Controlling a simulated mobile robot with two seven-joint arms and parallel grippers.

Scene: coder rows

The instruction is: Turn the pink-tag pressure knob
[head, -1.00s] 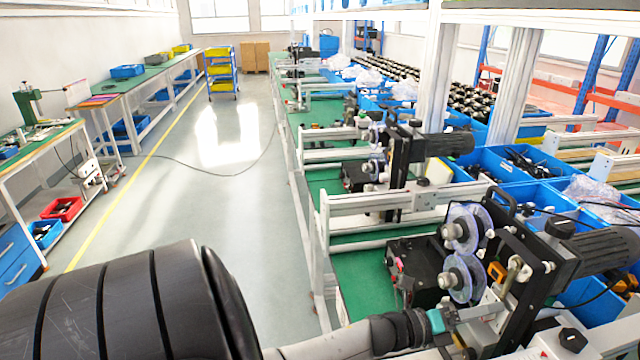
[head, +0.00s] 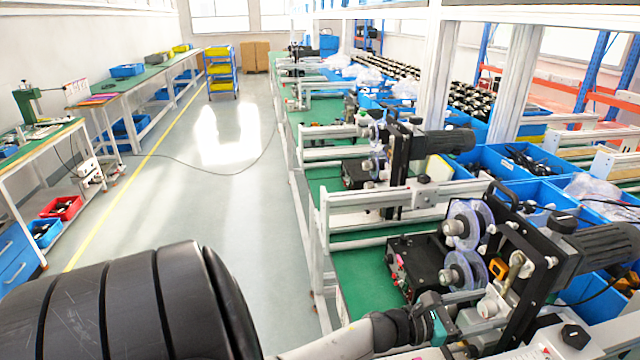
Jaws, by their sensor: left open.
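My left arm comes in from the lower left, ending in a dark wrist with a teal band. My left gripper (head: 486,312) is open at the nearest coder machine, below its clear discs (head: 463,225). Its fingers are hard to separate from the pale metal parts there. A black control box (head: 418,256) with small knobs and reddish bits on its front stands just beyond the wrist. A larger black knob (head: 575,337) sits on the machine at the lower right, apart from the gripper. My right gripper is out of view.
The machine's black frame and motor (head: 605,250) stand close to the right of the gripper. Blue bins (head: 515,170) fill the bench behind. The green bench top (head: 365,280) is bare left of the box. The floor aisle (head: 215,200) is clear.

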